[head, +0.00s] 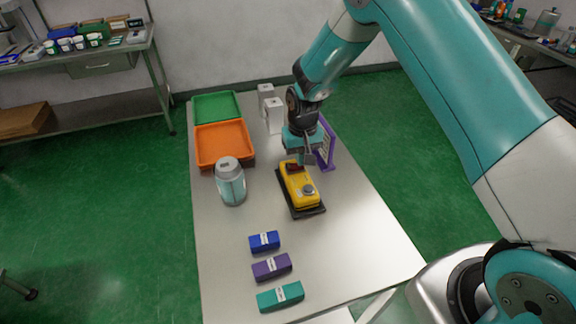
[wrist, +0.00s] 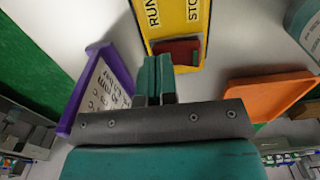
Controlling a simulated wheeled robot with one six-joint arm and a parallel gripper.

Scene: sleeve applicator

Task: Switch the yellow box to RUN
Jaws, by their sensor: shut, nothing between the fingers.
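The yellow box (head: 303,193) sits on a black base on the table, with a grey round part on its top and a red switch piece (head: 293,168) at its far end. In the wrist view the yellow box (wrist: 182,14) shows the labels RUN on the left and STOP on the right. The red switch piece (wrist: 188,50) is partly covered by my fingertips. My gripper (wrist: 158,60) is shut and empty, over the RUN-side part of the red piece; I cannot tell whether it touches. In the head view my gripper (head: 301,163) is at the box's far end.
A purple-framed board (head: 327,147) stands close right of my gripper. A grey-lidded jar (head: 230,182) stands left of the box. Orange (head: 250,160) and green trays (head: 217,95) and white boxes (head: 274,115) are behind. Blue, purple and teal packets lie in front.

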